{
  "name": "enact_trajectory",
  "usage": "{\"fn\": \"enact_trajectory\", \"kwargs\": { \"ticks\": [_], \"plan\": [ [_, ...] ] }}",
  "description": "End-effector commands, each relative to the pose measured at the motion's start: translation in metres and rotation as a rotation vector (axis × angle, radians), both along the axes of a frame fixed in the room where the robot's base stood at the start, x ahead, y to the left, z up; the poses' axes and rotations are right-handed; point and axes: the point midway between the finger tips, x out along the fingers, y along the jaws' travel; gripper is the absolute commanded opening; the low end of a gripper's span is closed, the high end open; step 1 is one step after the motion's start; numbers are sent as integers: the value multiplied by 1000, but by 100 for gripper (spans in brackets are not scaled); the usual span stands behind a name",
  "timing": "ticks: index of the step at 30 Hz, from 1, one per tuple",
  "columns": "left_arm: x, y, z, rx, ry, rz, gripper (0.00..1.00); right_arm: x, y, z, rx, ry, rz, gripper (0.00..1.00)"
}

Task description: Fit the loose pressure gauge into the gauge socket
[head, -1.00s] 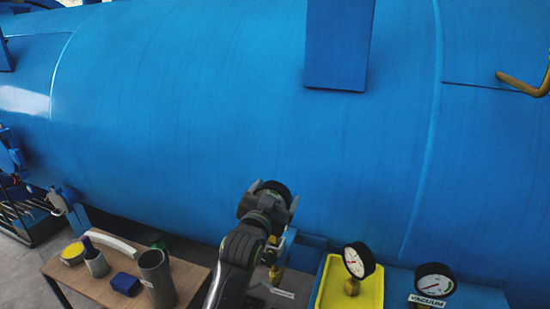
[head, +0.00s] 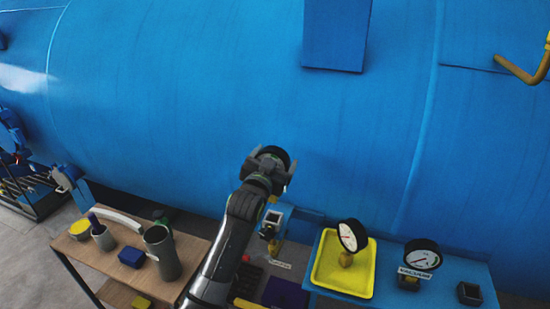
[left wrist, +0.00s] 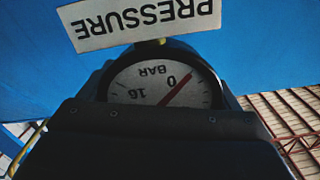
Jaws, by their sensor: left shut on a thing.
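My left gripper (head: 270,172) is shut on a round black-rimmed pressure gauge (head: 270,155), held up in front of the blue vessel. In the left wrist view the held gauge (left wrist: 160,85) shows upside down, with a BAR dial and a PRESSURE plate (left wrist: 145,20). A small square fitting (head: 272,221) with yellow below sits on the blue part just below and right of the gripper. An empty dark square socket (head: 470,293) is on the blue shelf at right. I cannot tell which is the gauge socket. My right gripper is not in view.
Another gauge (head: 348,236) stands tilted in a yellow tray (head: 327,275). A gauge labelled VACUUM (head: 422,255) stands beside it on the blue shelf (head: 448,280).

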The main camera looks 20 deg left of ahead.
Motion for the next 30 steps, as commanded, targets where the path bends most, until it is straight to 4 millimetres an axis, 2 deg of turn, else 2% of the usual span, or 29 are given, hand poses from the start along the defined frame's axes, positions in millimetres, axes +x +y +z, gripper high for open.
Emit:
{"fn": "enact_trajectory", "kwargs": {
  "ticks": [16,30],
  "plan": [
    [0,0,-49,0,-3,0,46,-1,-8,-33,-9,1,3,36],
    [0,0,-55,0,-4,-1,46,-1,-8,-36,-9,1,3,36]
  ]
}}
